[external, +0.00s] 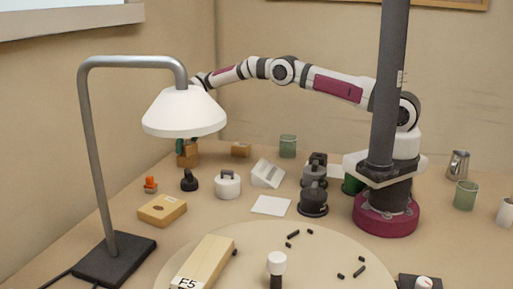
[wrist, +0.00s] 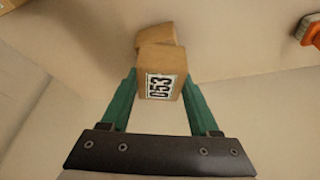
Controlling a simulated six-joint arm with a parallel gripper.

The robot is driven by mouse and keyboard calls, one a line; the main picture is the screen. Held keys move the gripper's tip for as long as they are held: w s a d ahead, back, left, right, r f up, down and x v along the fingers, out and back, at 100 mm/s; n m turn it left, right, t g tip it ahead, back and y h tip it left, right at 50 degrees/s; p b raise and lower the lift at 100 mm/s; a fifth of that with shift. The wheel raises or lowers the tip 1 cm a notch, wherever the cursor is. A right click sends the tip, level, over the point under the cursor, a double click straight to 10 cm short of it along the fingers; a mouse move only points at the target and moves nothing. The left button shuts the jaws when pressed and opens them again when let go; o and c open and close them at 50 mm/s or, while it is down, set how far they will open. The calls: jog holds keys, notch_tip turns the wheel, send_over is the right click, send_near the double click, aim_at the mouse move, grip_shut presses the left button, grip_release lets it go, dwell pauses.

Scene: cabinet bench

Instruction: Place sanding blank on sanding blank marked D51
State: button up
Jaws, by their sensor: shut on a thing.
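My gripper (wrist: 160,95) has teal fingers and is shut on a light brown sanding blank (wrist: 162,85). Its label reads sideways and looks like D53. A second brown block (wrist: 156,36) shows just beyond the held blank, turned slightly against it, and appears to touch or lie under it. No label shows on this second block, so I cannot tell whether it is D51. In the external view my gripper (external: 187,143) is partly hidden behind the lamp shade, with brown blocks (external: 185,160) at its fingertips that look stacked. Another small brown block (external: 241,150) lies to the right.
The lamp (external: 185,112) stands in front of my gripper in the external view. An orange-topped item (external: 150,185) and a black knob (external: 189,181) stand nearby. A wooden box (external: 162,210), a white weight (external: 228,185) and a green cup (external: 288,146) stand around.

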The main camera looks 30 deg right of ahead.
jog(key=o, duration=1.4)
jog(key=shift+f, duration=0.1)
